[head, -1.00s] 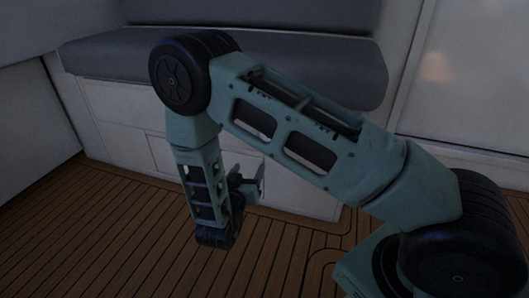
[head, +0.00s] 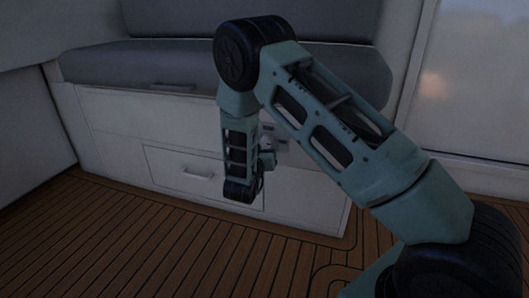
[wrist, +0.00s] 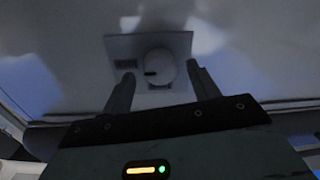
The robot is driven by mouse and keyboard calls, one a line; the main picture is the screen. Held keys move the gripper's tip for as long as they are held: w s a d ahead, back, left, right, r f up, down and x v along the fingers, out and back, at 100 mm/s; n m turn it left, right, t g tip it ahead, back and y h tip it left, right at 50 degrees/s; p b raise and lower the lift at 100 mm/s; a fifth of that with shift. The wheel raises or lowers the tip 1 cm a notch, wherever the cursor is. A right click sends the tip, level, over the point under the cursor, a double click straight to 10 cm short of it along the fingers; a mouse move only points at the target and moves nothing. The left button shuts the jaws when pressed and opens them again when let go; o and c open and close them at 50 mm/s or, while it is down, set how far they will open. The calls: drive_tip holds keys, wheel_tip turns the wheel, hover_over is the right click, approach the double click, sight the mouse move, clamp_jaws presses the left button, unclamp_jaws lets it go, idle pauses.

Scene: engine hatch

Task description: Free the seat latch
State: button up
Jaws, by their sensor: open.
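The seat latch shows in the wrist view as a pale round knob (wrist: 159,67) with a short dark mark on its left side. It sits on a grey square plate (wrist: 179,43) with a small dark label at left. My gripper (wrist: 160,74) is open, its two fingers apart, one on each side of the knob's lower part. Nothing is between them that I can see gripped, and I cannot tell whether they touch the knob. In the head view the plate (head: 281,145) shows on the white seat front, right of my forearm, partly hidden by my gripper (head: 268,158).
A grey seat cushion (head: 120,63) with a dark pull (head: 173,85) lies above the white seat box (head: 105,115). A drawer (head: 165,162) with a handle (head: 197,175) is left of my forearm. The plank floor (head: 130,245) in front is clear.

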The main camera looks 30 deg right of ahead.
drive_tip(key=shift+w+d, duration=0.4)
drive_tip(key=shift+d, duration=0.05)
drive_tip(key=c, duration=1)
drive_tip(key=shift+r, duration=0.1)
